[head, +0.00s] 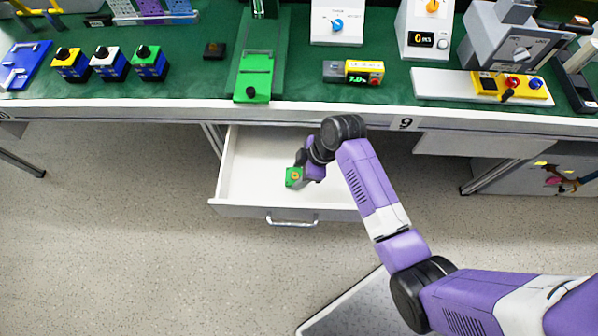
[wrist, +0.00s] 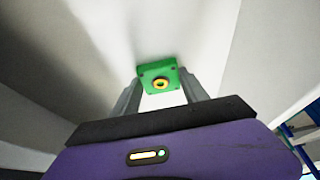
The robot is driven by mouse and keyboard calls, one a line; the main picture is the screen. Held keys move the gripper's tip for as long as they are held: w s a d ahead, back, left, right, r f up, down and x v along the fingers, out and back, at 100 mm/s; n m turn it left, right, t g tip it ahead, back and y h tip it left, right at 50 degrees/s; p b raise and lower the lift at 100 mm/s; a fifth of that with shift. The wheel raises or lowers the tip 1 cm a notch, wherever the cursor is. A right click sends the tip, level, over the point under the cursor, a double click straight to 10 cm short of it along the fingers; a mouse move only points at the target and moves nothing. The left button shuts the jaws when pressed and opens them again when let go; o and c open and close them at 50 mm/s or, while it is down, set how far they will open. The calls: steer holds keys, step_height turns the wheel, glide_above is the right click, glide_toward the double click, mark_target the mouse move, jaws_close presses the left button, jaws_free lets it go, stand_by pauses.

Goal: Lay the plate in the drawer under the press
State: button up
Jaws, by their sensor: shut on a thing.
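The plate (head: 293,177) is a small green square with a yellow-orange ring around a dark centre. It also shows in the wrist view (wrist: 160,79), between the fingertips. My gripper (head: 299,165) is shut on the plate and holds it over the drawer. The drawer (head: 245,165) is white, pulled open below the table edge, and looks empty apart from my gripper and the plate. I cannot tell whether the plate touches the drawer floor. The green press (head: 254,78) stands on the table above the drawer's left part.
The drawer's front with its handle (head: 292,220) faces the open floor. The table's white front edge (head: 150,109) runs above the drawer. Several switch boxes (head: 109,63) stand at the left, and a grey machine (head: 510,45) at the right.

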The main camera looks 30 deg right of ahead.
steer(key=shift+f, duration=0.15)
steer(key=o, duration=1.4)
steer(key=p+v, duration=0.1)
steer(key=v, duration=1.1)
steer(key=shift+r, duration=0.25)
steer(key=shift+a, duration=0.1)
